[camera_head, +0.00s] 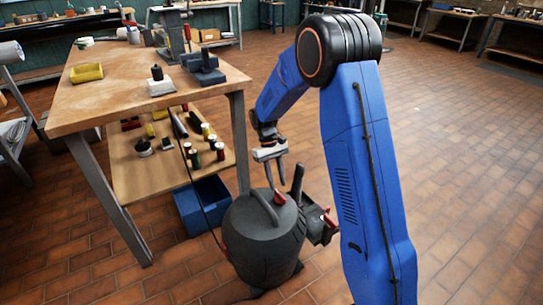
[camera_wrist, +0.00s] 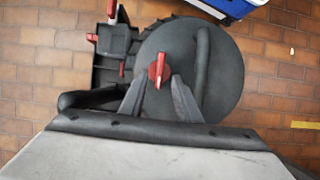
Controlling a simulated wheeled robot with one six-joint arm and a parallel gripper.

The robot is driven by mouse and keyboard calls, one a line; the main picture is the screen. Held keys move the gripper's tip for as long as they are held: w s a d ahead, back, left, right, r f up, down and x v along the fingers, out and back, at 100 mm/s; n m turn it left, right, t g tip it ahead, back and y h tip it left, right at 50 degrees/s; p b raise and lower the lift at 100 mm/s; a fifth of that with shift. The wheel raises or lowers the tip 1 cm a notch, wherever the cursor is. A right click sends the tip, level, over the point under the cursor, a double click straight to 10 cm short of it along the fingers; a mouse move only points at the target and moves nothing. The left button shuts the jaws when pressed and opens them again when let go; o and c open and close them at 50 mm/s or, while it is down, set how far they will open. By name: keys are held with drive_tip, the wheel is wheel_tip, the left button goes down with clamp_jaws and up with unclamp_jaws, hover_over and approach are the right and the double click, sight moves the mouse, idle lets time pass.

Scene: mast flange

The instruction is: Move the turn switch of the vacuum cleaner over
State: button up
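The vacuum cleaner (camera_head: 262,245) is a dark grey drum with a round lid and a curved handle, standing on the tiled floor. Its red turn switch (camera_head: 279,198) sits on the lid. In the wrist view the switch (camera_wrist: 158,70) is a red knob near the middle of the lid (camera_wrist: 215,95), pointing up and down in the picture. My gripper (camera_head: 275,178) is above the lid, pointing down. In the wrist view the two fingers of my gripper (camera_wrist: 157,85) are apart, one on each side of the switch's lower end. I cannot tell whether they touch it.
A wooden workbench (camera_head: 130,85) with a lower shelf of tools stands left of the vacuum. A blue bin (camera_head: 203,207) is on the floor behind it. A dark attachment with red parts (camera_head: 322,222) juts from the vacuum's right side. The floor to the right is clear.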

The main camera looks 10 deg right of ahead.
drive_tip(key=v, duration=1.2)
drive_tip(key=shift+r, duration=0.25)
drive_tip(key=s+d+r+m+t+y, duration=0.1)
drive_tip(key=s+d+r+t, duration=0.15)
drive_tip(key=s+r, duration=0.55)
drive_tip(key=s+d+r+m+t, duration=0.1)
drive_tip(key=s+d+r+t, duration=0.15)
drive_tip(key=s+r, duration=0.6)
drive_tip(key=s+d+f+t, duration=0.2)
drive_tip(key=s, duration=1)
drive_tip(key=s+d+f+m+t, duration=0.1)
drive_tip(key=s+d+f+t, duration=0.1)
drive_tip(key=s, duration=1)
drive_tip(key=shift+f, duration=0.4)
drive_tip(key=shift+d, duration=0.1)
